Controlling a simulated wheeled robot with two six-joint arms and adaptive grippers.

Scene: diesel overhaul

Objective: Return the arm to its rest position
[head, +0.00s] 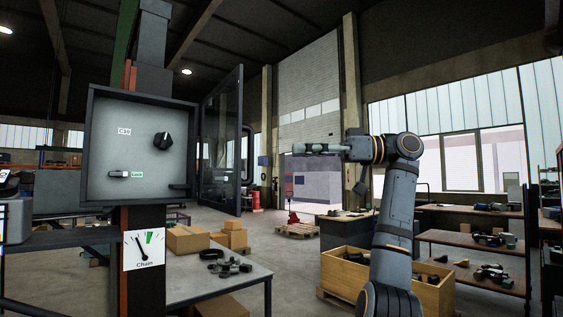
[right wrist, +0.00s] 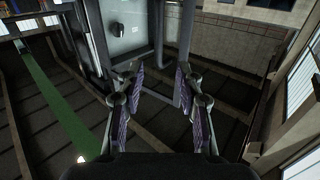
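My right arm (head: 393,225) rises from the bottom right of the head view and bends left at the top. Its gripper (head: 300,148) points left, level, in free air to the right of the open control box. In the right wrist view its two fingers (right wrist: 159,78) stand apart with nothing between them, so it is open and empty. The control box (head: 140,182) has a black knob (head: 163,140) and a small lock switch (head: 119,174); it also shows at the top of the wrist view (right wrist: 118,45). My left gripper is not seen.
The box's glazed door (head: 221,140) stands open, left of my gripper. A chain gauge (head: 144,250) is below the box. A table (head: 225,283) holds dark parts. A wooden crate (head: 430,297) stands behind my arm, and shelves (head: 470,248) are at the right.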

